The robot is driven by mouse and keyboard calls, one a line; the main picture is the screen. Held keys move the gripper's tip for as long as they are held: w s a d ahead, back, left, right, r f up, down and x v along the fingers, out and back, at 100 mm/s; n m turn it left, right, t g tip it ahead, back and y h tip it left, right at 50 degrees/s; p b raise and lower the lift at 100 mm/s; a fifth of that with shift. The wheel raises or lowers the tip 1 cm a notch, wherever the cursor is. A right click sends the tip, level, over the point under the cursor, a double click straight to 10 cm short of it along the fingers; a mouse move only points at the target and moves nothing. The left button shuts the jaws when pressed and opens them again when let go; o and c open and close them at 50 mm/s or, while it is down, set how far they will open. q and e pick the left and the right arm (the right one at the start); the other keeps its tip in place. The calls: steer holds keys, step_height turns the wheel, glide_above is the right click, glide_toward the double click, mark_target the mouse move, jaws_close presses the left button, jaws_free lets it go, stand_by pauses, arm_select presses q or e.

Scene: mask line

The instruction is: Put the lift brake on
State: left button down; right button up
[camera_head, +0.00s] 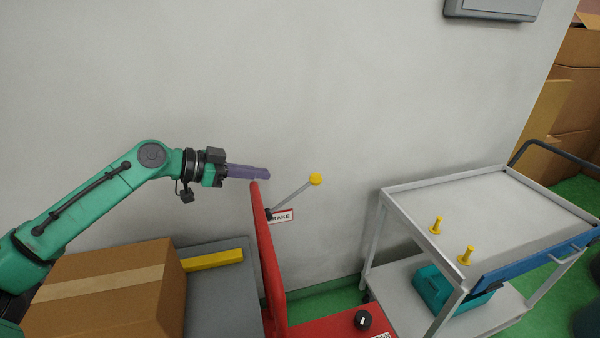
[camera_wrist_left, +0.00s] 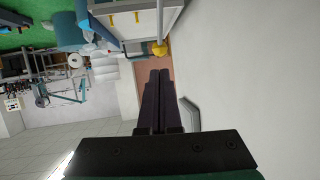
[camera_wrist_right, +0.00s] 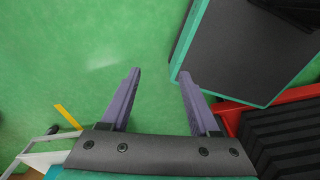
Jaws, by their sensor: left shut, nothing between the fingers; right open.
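The brake lever (camera_head: 294,197) is a thin grey rod with a yellow round knob (camera_head: 315,179), tilted up to the right from a dark pivot beside a white label reading "BRAKE" (camera_head: 283,216). It is at the red upright frame (camera_head: 266,245) of the lift. My left gripper (camera_head: 268,175) is shut and empty, left of the knob and apart from it, above the top of the red frame. The knob also shows in the left wrist view (camera_wrist_left: 160,48), beyond the closed fingertips (camera_wrist_left: 159,74). My right gripper (camera_wrist_right: 160,75) is open and empty above green floor.
A cardboard box (camera_head: 110,290) and a yellow bar (camera_head: 212,260) sit on a grey surface at the left. A red panel with a black dial (camera_head: 363,320) is at the front. A white cart (camera_head: 490,215) with two yellow pegs stands at the right. The wall is behind the lever.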

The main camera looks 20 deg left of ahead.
mark_target(310, 179)
arm_select(q)
steer(key=p+x, duration=0.5)
steer(key=x, duration=0.6)
steer(key=shift+w+d+r, duration=0.1)
steer(key=shift+d+r, duration=0.05)
steer(key=shift+w, duration=0.1)
arm_select(e)
step_height(310, 179, up, 6)
steer(key=w, duration=0.2)
steer(key=shift+r, duration=0.2)
